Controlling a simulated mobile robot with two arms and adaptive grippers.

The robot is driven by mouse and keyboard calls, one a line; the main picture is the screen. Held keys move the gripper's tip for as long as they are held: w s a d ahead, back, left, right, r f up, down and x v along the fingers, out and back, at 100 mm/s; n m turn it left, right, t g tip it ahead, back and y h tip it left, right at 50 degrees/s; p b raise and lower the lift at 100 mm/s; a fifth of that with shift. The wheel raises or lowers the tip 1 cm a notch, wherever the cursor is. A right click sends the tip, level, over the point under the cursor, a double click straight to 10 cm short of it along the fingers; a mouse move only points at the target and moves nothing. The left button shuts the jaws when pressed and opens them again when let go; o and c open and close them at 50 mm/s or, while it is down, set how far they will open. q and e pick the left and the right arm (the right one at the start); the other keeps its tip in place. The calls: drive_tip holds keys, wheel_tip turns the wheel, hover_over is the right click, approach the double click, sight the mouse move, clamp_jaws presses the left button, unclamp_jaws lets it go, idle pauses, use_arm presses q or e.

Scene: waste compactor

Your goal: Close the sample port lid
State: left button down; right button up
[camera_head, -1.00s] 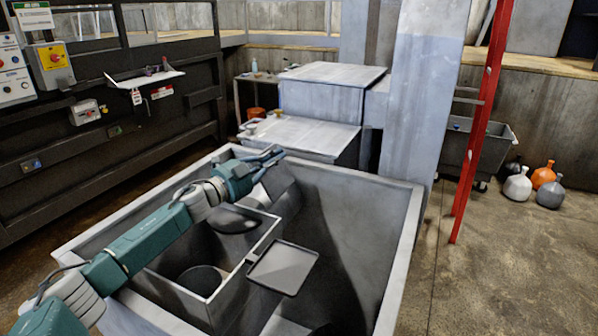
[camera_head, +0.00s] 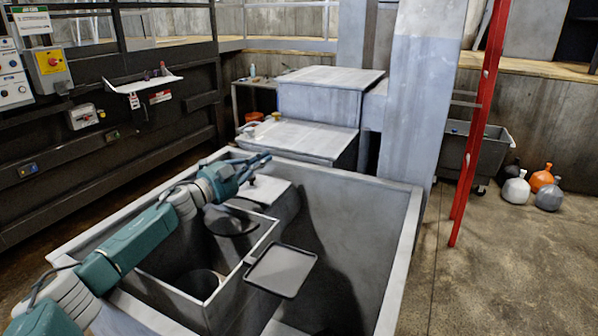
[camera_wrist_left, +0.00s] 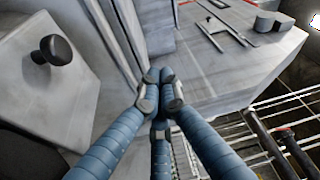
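A square grey panel with a dark rim (camera_head: 282,270), which looks like the lid, stands open at the right edge of an inner box (camera_head: 247,262) in the large bin. A dark round shape (camera_head: 200,284) lies inside this box, and another dark round patch (camera_head: 230,221) is behind it; I cannot tell what they are. My left gripper (camera_head: 262,162) is above the bin, near its back wall and apart from the panel. In the left wrist view its blue fingers (camera_wrist_left: 162,80) meet at the tips with nothing seen between them. My right gripper is not in view.
The large grey bin's walls (camera_head: 402,255) surround the inner box. A black knob (camera_wrist_left: 56,50) stands on a pale surface left of my fingers in the wrist view. A grey stepped block (camera_head: 325,105) and a pillar (camera_head: 415,110) stand behind. A red ladder (camera_head: 480,130) is right.

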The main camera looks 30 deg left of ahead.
use_arm(q)
drive_tip(key=s, duration=0.9)
drive_tip(key=shift+s+d+r, duration=0.2)
drive_tip(key=shift+r, duration=0.25)
idle(0.3)
